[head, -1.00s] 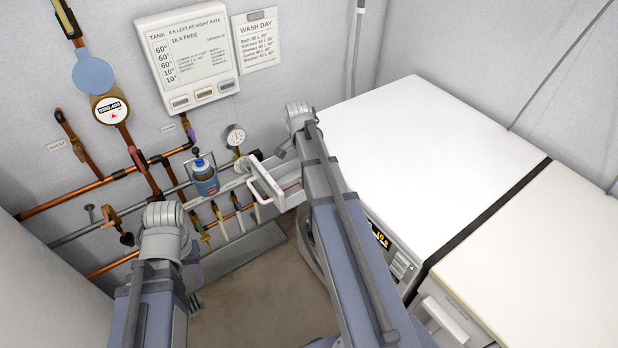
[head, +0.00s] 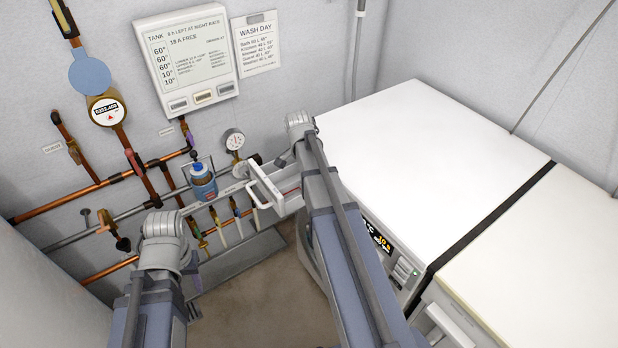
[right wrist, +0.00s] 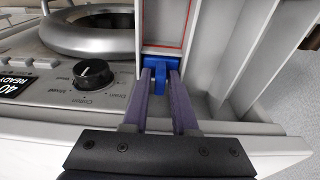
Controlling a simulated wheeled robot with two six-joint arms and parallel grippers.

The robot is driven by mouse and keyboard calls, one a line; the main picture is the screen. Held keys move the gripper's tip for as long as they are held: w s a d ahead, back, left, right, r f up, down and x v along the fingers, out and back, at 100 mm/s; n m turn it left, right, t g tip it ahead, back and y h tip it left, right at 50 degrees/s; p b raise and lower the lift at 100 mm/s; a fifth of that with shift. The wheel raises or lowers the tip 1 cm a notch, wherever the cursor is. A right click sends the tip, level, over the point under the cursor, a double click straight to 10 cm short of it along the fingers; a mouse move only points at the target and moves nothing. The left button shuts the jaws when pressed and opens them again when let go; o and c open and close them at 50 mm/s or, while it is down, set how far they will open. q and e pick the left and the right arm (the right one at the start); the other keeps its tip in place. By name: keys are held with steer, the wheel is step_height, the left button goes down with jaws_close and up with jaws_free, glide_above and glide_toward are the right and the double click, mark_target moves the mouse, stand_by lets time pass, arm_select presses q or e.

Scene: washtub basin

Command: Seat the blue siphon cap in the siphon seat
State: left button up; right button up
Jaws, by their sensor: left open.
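The blue siphon cap (right wrist: 160,94) shows in the right wrist view, inside a compartment of the pulled-out white washer drawer (head: 262,186). The two purple-grey fingers of my right gripper (right wrist: 161,72) stand on both sides of it, close against the blue, and appear to grip it. The underside of the cap is hidden, and I cannot make out the siphon seat under it. In the head view the right gripper is hidden behind my own arm. My left gripper (head: 194,284) hangs low at the left, away from the drawer, open and partly hidden by its arm.
The washer's white top (head: 410,160) is bare. A black control knob (right wrist: 94,73) sits left of the drawer. Copper pipes (head: 85,193), taps, a blue-capped bottle (head: 203,180) and a gauge (head: 234,140) line the wall. Grey drawer walls stand close to the right gripper.

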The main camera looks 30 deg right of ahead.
step_height(320, 180, up, 12)
steer(key=a+p, duration=0.1)
steer(key=p, duration=1.1)
steer(key=shift+a, duration=0.4)
steer(key=s+a+n, duration=0.5)
steer(key=a+n, duration=0.2)
steer(key=a, duration=0.2)
steer(key=s+a+n, duration=0.6)
steer(key=a+n, duration=0.1)
steer(key=a, duration=0.3)
steer(key=s+a+n, duration=0.5)
steer(key=a+n, duration=0.2)
steer(key=a, duration=0.2)
steer(key=shift+s+a+y, duration=0.25)
steer(key=shift+a+y, duration=0.05)
steer(key=shift+a, duration=0.05)
steer(key=shift+c, duration=0.3)
